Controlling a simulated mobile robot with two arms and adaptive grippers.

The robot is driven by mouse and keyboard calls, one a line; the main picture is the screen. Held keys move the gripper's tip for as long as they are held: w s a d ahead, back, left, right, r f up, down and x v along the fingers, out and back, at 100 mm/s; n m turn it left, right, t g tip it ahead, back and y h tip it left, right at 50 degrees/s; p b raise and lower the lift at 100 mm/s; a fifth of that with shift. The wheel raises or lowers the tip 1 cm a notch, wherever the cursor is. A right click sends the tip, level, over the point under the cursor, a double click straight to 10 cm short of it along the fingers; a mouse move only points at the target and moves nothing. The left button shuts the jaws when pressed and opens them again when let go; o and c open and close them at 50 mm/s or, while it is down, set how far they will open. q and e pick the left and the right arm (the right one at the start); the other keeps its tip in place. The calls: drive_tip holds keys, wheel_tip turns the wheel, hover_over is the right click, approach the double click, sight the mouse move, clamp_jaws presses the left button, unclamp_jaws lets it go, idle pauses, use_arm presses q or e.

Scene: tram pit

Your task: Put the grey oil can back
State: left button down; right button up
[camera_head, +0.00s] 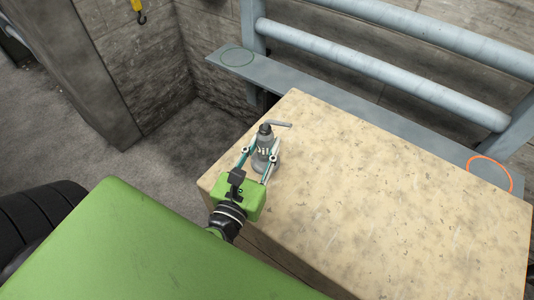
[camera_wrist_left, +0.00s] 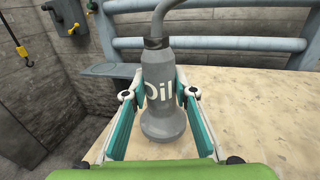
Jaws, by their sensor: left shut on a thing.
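The grey oil can (camera_head: 265,141) has a bent spout and stands upright over the near left part of the pale tabletop. My left gripper (camera_head: 264,154) is shut on it. In the left wrist view, the can (camera_wrist_left: 162,118) shows the word "Oil", with a finger on each side of its body. Its wide base shows below the fingers, but I cannot tell whether it touches the top. A green ring (camera_head: 237,47) and an orange ring (camera_head: 508,174) mark opposite ends of a grey ledge (camera_head: 282,75). My right gripper is not in view.
The pale tabletop (camera_head: 400,200) is otherwise bare. Grey-blue pipes (camera_head: 370,62) run above the ledge at the back. A yellow hook (camera_head: 138,8) hangs by the concrete wall at the upper left. A dark tyre (camera_head: 35,215) is at the left.

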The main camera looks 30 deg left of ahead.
sight(263, 162)
use_arm(q)
drive_tip(key=shift+w+f, duration=0.2)
drive_tip(key=shift+w, duration=0.05)
drive_tip(key=f+b, duration=0.1)
drive_tip(key=f, duration=0.1)
drive_tip(key=shift+w+f+b, duration=0.25)
drive_tip(key=shift+f+b, duration=0.05)
drive_tip(key=shift+b, duration=0.05)
drive_tip(key=shift+f, duration=0.45)
drive_tip(key=shift+r, duration=0.1)
drive_tip(key=shift+f+b, duration=0.35)
drive_tip(key=shift+b, duration=0.15)
drive_tip(key=c, duration=1.7)
unclamp_jaws()
